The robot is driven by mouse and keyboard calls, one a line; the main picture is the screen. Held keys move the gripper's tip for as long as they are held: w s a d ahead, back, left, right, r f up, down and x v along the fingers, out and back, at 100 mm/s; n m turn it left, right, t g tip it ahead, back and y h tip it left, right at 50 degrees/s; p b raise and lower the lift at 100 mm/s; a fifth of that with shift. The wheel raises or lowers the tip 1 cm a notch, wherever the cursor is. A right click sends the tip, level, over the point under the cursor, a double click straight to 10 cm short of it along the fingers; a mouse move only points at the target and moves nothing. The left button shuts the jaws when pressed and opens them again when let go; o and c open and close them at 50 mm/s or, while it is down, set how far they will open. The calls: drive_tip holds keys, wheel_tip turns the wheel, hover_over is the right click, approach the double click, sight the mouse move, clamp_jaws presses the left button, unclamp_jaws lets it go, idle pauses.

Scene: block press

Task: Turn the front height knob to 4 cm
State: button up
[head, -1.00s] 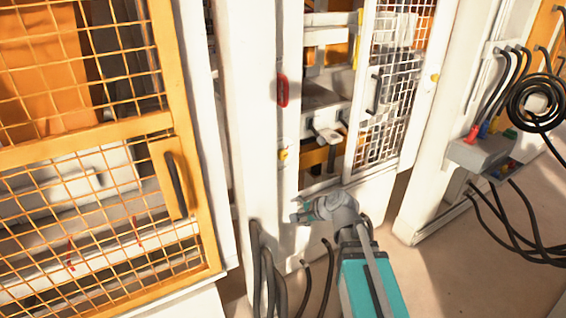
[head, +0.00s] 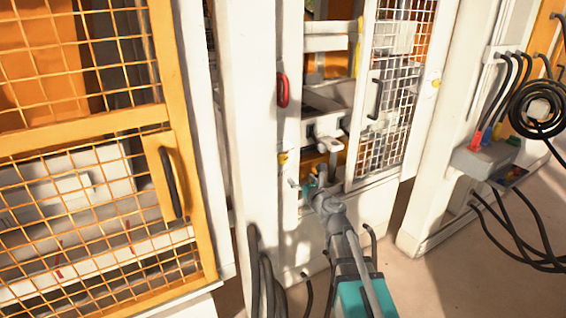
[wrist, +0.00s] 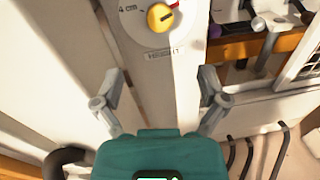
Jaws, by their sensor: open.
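The yellow height knob (wrist: 160,17) sits on a round pale dial (wrist: 137,25) at the top of the wrist view. "4 cm" is printed at the dial's upper left, a red mark shows at its upper right, and a "HEIGHT" label is below. The dial's top is cut off. The knob's dark line appears to slant to the right, not at "4 cm". In the head view the small yellow knob (head: 283,158) is on the white post. My gripper (wrist: 160,80) is open and empty, its fingers apart below the knob. In the head view my gripper (head: 306,184) is just below and right of it.
A red handle (head: 282,90) is on the post above the knob. A mesh door (head: 392,90) with a black handle stands to the right, beside the open press bay. A yellow mesh gate (head: 90,130) is at left. Black hoses (head: 262,270) hang below.

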sight(284, 160)
drive_tip(key=shift+w, duration=0.15)
drive_tip(key=x, duration=1.3)
drive_tip(key=shift+w+a, duration=0.15)
drive_tip(key=shift+w, duration=0.1)
drive_tip(key=shift+c, duration=0.3)
drive_tip(key=c, duration=1.1)
